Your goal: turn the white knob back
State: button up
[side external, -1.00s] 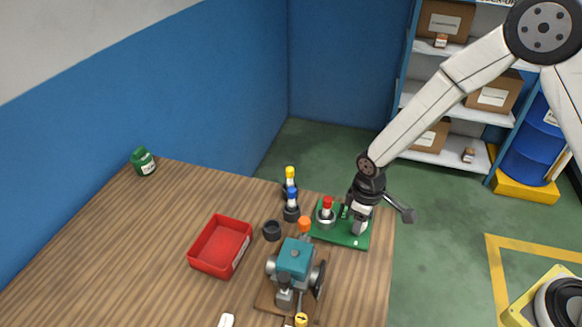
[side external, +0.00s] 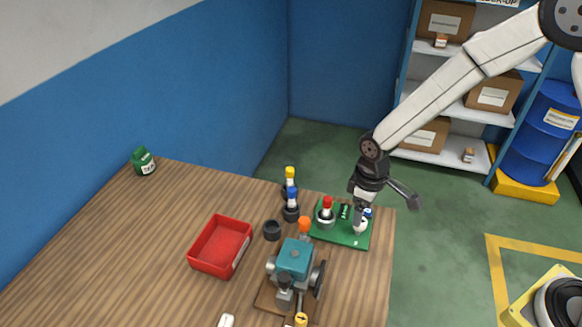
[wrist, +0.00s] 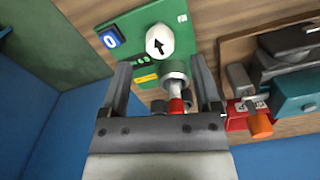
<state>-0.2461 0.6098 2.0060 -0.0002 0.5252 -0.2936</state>
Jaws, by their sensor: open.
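The white knob (wrist: 159,40) with a black arrow sits on the green board (wrist: 130,22). In the wrist view the arrow points up and to the left, toward a blue label marked 0 (wrist: 110,36). The knob also shows in the side view (side external: 360,227), on the right part of the board (side external: 340,238). My gripper (side external: 359,210) is just above the knob, apart from it as far as I can tell. In the wrist view my gripper (wrist: 160,64) has its two fingers spread with nothing held between them.
A red-topped piece in a grey holder (side external: 326,213) stands on the board, left of the knob. Yellow- and blue-topped pieces (side external: 291,205), an empty dark holder (side external: 272,230), a teal machine (side external: 295,257) and a red tray (side external: 221,246) are further left. The table's right edge is close.

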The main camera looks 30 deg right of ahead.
aim_at(364, 221)
jog(key=shift+r, duration=1.9)
jog(key=shift+d, duration=0.1)
jog(key=shift+s+d+r, duration=0.2)
jog(key=shift+d+r, duration=0.05)
jog(key=s+d+r+m+t, duration=0.2)
jog(key=s+d+r+m, duration=0.2)
jog(key=s+d, duration=0.5)
jog(key=shift+s+r+m+t, duration=0.3)
jog(key=shift+s+m, duration=0.45)
jog(key=shift+m, duration=0.35)
